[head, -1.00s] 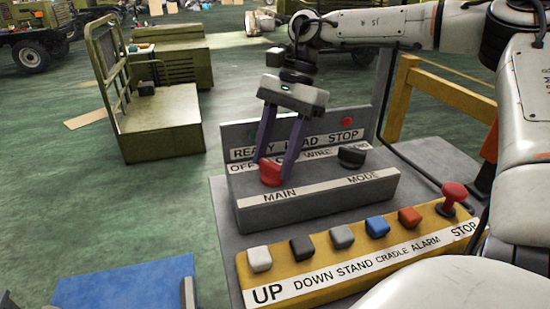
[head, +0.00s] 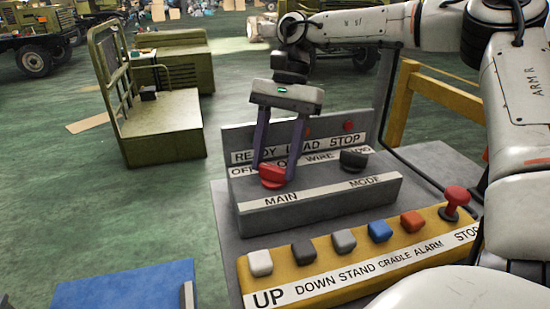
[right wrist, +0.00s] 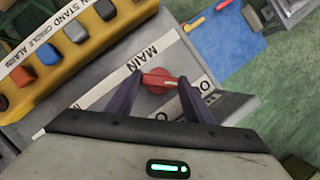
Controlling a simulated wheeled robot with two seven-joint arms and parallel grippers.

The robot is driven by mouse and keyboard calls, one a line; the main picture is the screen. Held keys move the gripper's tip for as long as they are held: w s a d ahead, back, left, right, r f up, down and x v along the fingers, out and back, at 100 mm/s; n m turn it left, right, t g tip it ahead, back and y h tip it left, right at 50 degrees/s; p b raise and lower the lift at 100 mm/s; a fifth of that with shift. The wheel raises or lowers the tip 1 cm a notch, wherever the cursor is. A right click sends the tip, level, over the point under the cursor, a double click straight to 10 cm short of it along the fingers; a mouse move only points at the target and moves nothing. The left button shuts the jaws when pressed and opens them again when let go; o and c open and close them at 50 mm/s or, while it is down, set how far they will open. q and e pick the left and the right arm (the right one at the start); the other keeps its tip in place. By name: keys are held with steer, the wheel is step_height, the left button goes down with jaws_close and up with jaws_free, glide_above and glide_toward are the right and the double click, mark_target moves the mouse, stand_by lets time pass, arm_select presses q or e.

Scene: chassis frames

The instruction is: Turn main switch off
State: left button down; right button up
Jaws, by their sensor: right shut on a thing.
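The main switch is a red knob (head: 272,180) above the MAIN label on the grey switch box (head: 330,205). My right gripper (head: 274,172) reaches down from above with its two purple fingers on either side of the knob, shut on it. In the right wrist view the red knob (right wrist: 157,88) sits between the fingertips, and its bar runs from one finger to the other. The OFF and ON labels behind it are partly covered by the fingers. My left gripper is not in view.
A black MODE knob (head: 353,159) stands right of the main switch. In front is a yellow panel (head: 330,281) with several coloured buttons and a red mushroom STOP button (head: 456,198). A blue surface (head: 125,286) lies at lower left.

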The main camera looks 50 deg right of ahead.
steer(key=o, duration=1)
steer(key=shift+o, duration=0.2)
steer(key=shift+r, duration=0.1)
steer(key=v, duration=1)
